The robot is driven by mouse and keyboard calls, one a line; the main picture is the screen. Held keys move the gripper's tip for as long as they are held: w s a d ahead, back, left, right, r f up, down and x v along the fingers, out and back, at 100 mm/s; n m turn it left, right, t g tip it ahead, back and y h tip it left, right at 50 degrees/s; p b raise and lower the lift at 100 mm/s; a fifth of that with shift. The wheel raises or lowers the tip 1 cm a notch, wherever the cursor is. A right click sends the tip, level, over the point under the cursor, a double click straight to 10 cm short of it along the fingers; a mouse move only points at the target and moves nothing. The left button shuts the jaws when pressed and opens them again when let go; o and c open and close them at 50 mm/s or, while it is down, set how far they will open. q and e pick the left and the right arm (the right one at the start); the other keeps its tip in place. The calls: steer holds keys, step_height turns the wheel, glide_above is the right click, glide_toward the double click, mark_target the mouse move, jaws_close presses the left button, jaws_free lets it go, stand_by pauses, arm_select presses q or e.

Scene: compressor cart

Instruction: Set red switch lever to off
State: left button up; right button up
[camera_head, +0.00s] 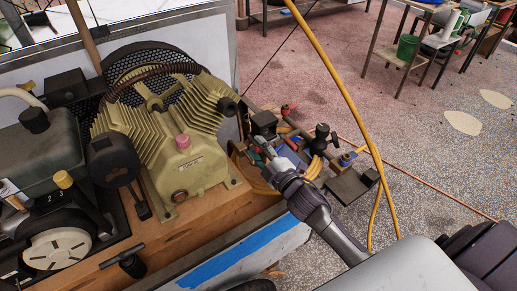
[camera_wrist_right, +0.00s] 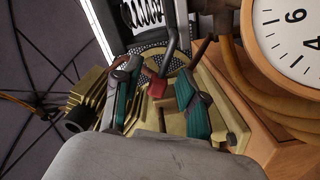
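My right gripper (camera_head: 259,147) reaches in from the lower right in the head view, over the fittings at the right end of the compressor cart. In the right wrist view its two teal-padded fingers (camera_wrist_right: 158,100) are apart. A small red piece (camera_wrist_right: 157,88), which looks like the switch lever, shows between them. I cannot tell whether either finger touches it. In the head view the lever is not clear behind the gripper; a red-handled part (camera_head: 288,110) shows just beyond it. My left gripper is not in view.
The ribbed compressor (camera_head: 180,160) with a pink-red plug stands left of the gripper. A round gauge (camera_wrist_right: 293,38) and an orange hose (camera_wrist_right: 255,90) lie close on the right in the wrist view. A yellow hose (camera_head: 345,85) hangs across the head view.

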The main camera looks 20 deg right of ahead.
steer(key=shift+s, duration=0.1)
steer(key=s+d, duration=0.1)
steer(key=s, duration=1)
steer(key=shift+s+d, duration=0.35)
steer(key=shift+s, duration=0.05)
